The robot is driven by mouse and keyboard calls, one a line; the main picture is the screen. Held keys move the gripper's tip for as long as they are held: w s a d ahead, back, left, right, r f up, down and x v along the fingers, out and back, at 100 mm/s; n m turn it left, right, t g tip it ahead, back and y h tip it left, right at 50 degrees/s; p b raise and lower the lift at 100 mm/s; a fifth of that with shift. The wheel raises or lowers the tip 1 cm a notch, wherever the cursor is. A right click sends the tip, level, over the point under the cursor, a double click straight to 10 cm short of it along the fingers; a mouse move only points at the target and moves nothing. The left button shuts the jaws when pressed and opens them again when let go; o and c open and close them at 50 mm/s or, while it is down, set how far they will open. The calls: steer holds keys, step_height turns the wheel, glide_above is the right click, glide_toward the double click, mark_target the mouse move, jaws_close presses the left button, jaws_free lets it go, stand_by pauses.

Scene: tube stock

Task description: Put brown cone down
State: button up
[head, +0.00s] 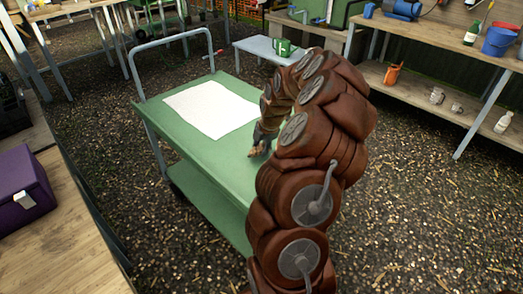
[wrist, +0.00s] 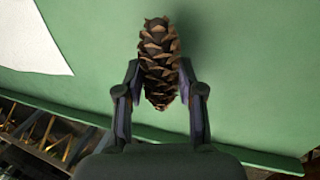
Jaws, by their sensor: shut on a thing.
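The brown cone (wrist: 160,62) is a scaly pine cone between the two fingers of my gripper (wrist: 160,95) in the wrist view. The fingers are shut on its sides. In the head view my gripper (head: 258,146) is over the near right part of the green cart top (head: 192,145), and a small part of the cone shows at its tip. I cannot tell whether the cone touches the cart top. A white sheet (head: 211,109) lies on the cart, left of and beyond my gripper; its edge also shows in the wrist view (wrist: 32,38).
The cart has a push handle (head: 172,40) and a lower shelf (head: 210,198). A low table with a green can (head: 284,48) stands behind it. A purple box (head: 22,190) is on a wooden bench at left. Shelves (head: 440,98) stand at right. The green top around my gripper is clear.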

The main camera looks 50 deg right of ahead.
steer(key=shift+f, duration=0.95)
steer(key=shift+f, duration=0.15)
steer(key=o, duration=1.1)
